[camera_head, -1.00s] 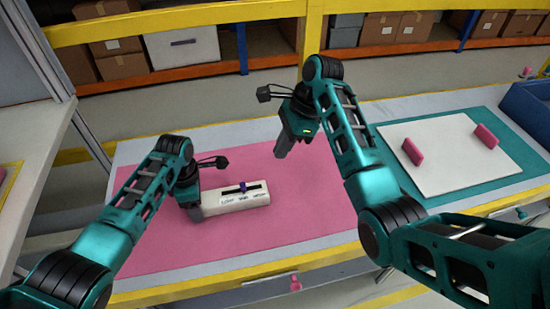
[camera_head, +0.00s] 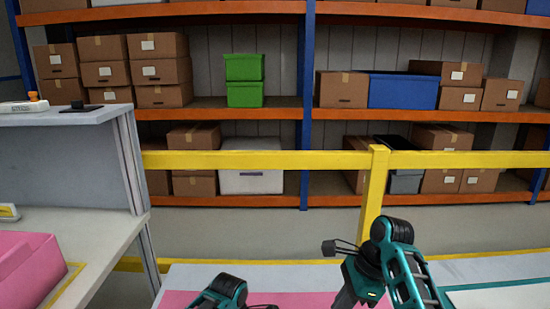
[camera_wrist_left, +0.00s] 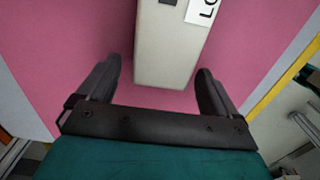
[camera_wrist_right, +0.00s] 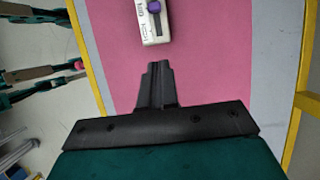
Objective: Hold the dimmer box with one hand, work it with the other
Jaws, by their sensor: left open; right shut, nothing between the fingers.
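The dimmer box (camera_wrist_left: 168,50) is a pale block on the pink mat (camera_wrist_left: 90,25). In the left wrist view its near end lies between the fingers of my left gripper (camera_wrist_left: 160,78), which is open, with gaps on both sides. In the right wrist view part of the dimmer box (camera_wrist_right: 150,30) shows at the top edge, with a purple slider knob (camera_wrist_right: 155,6) and printed labels. My right gripper (camera_wrist_right: 157,70) is shut and empty, apart from the box. The head view does not show the box; only parts of my arms show at its bottom edge.
In the head view a yellow rail (camera_head: 270,160) runs behind the table, with shelves of cardboard boxes (camera_head: 160,70) beyond. A grey side bench (camera_head: 70,118) with a pink bin (camera_head: 28,265) stands at left. The mat around the dimmer box is clear.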

